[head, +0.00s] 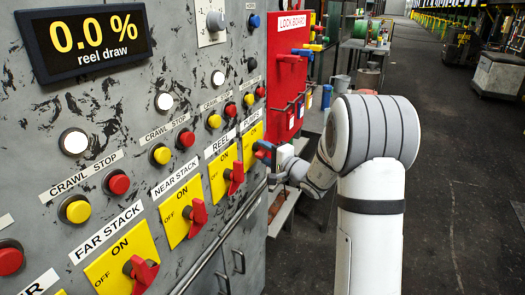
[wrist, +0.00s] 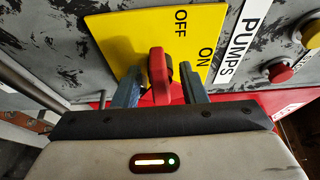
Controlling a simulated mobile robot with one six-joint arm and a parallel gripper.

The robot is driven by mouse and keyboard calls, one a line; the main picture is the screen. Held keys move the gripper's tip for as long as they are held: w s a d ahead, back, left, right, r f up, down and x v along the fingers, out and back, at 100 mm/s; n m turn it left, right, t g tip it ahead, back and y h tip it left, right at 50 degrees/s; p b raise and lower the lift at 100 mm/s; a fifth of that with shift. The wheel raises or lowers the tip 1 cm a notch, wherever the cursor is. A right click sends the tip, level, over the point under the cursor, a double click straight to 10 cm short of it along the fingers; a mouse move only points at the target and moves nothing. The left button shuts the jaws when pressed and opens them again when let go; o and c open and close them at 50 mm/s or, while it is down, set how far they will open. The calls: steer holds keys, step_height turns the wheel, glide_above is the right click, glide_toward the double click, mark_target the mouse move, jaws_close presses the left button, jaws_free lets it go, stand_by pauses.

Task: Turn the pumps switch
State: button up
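The pumps switch has a red handle (wrist: 158,75) on a yellow plate (wrist: 120,32) marked OFF and ON, with a PUMPS label (wrist: 237,42) beside it. In the head view its yellow plate (head: 251,143) is at the far end of the lower switch row, partly hidden by my gripper (head: 270,153). In the wrist view my gripper (wrist: 160,92) is open, with one finger on each side of the red handle. Narrow gaps show between the handle and both fingers. The handle's lower end is hard to make out.
The reel switch (head: 235,178), near stack switch (head: 196,216) and far stack switch (head: 142,272) line the grey panel. Red and yellow crawl stop buttons sit above them. A red lock board (head: 288,70) stands beyond.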

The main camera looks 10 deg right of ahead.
steer(key=shift+w, duration=0.1)
steer(key=shift+c, duration=0.6)
jaws_close()
